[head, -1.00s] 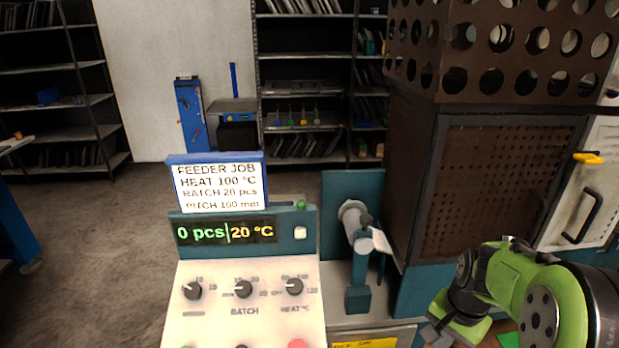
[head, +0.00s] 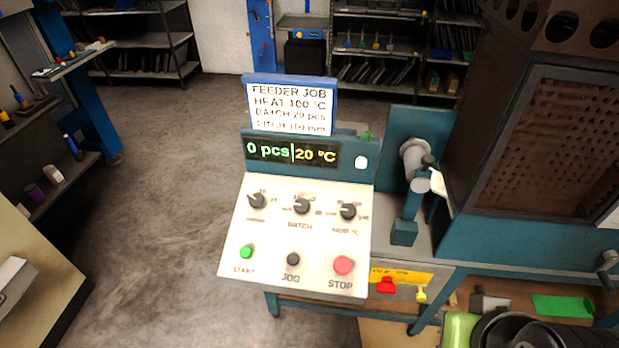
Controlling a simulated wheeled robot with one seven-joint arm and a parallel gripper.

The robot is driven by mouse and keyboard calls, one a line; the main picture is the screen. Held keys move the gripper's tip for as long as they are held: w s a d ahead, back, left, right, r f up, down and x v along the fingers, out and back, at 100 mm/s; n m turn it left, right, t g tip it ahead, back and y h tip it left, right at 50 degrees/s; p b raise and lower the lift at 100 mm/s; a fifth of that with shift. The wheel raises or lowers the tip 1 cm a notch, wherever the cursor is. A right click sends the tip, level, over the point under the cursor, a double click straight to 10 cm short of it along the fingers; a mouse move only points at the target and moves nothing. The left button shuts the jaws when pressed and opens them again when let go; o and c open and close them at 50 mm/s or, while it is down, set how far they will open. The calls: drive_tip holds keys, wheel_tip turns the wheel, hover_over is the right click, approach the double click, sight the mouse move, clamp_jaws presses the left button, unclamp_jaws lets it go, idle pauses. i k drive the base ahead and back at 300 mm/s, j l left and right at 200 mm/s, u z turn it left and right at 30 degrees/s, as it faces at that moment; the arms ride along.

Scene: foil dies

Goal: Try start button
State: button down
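The control panel (head: 270,232) stands in the middle of the head view. Its green START button (head: 246,252) is at the lower left of the panel face. A black JOG button (head: 293,259) and a red STOP button (head: 343,265) sit to its right. Three black knobs are above, including the BATCH knob (head: 302,206). The display (head: 292,152) reads 0 pcs and 20 °C. The job card (head: 290,106) reads heat 100 °C, batch 20 pcs; its last line is hard to read. Part of my green arm shows at the bottom right. My gripper is not visible.
A teal machine (head: 500,245) with a brown perforated guard (head: 560,150) stands to the right. A workbench is at the left edge. The floor (head: 170,190) left of the panel is open.

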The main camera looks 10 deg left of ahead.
sight(246, 253)
drive_tip(key=u, duration=1.55)
drive_tip(key=i+j+z, duration=0.1)
drive_tip(key=j, duration=0.35)
drive_tip(key=i+j, duration=0.2)
drive_tip(key=j, duration=0.25)
drive_tip(key=i+j+z, duration=0.15)
drive_tip(key=j, duration=0.25)
drive_tip(key=i+j+z, duration=0.1)
drive_tip(key=j, duration=0.4)
